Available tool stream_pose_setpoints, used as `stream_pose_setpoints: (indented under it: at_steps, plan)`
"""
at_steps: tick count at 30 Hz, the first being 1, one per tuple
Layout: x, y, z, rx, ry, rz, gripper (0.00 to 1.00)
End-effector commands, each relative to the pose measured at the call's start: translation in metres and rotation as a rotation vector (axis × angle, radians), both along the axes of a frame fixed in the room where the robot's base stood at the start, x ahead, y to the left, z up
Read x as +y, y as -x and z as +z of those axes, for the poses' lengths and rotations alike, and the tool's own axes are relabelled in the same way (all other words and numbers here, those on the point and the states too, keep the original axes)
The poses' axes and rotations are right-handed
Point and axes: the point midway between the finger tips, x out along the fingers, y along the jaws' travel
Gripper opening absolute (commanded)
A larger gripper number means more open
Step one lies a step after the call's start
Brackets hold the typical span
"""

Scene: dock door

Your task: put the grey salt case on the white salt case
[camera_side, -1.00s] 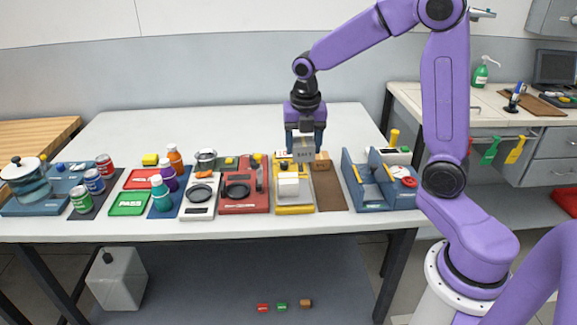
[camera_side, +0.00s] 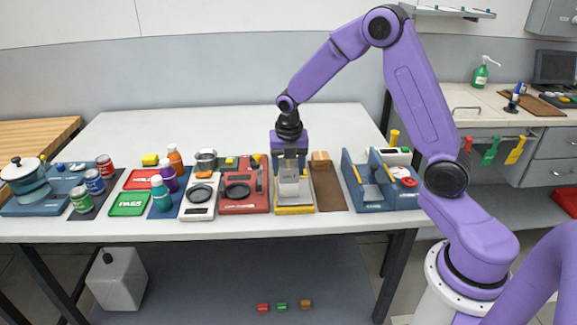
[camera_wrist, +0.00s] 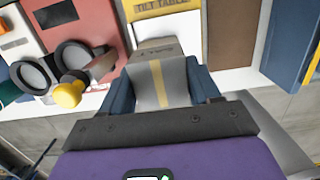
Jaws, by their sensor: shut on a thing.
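My gripper (camera_side: 289,166) is shut on the grey salt case (camera_side: 289,176), which is upright between the fingers. In the wrist view the grey case (camera_wrist: 158,84) shows a yellow stripe between the blue fingers of my gripper (camera_wrist: 162,90). The white salt case (camera_side: 289,191) stands on the yellow tilt table (camera_side: 294,209), directly below the grey case and mostly hidden by it. I cannot tell whether the two cases touch. The tilt table (camera_wrist: 165,24) also shows in the wrist view, beyond the grey case.
A red station with a black ring (camera_side: 238,190) stands close on the left. A brown mat (camera_side: 329,190) with a small cardboard-coloured box (camera_side: 320,159) lies on the right. A blue cradle (camera_side: 365,185) stands farther right. The back of the table is clear.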

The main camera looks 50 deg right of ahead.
Motion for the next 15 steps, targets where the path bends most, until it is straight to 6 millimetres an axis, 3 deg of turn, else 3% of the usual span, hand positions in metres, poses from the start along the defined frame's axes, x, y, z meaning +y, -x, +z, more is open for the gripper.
stream_pose_setpoints:
  at_steps: [9, 10, 12, 15]
  plan:
    - [0.0001, 0.0002, -0.0032, 0.001, 0.000, 0.000, 0.28]
    - [0.0001, 0.0002, -0.0030, 0.001, 0.000, 0.000, 0.71]
    - [0.0001, 0.0002, -0.0029, 0.001, 0.000, 0.000, 0.87]
    - [0.0001, 0.0003, -0.0028, 0.001, 0.000, 0.000, 0.87]
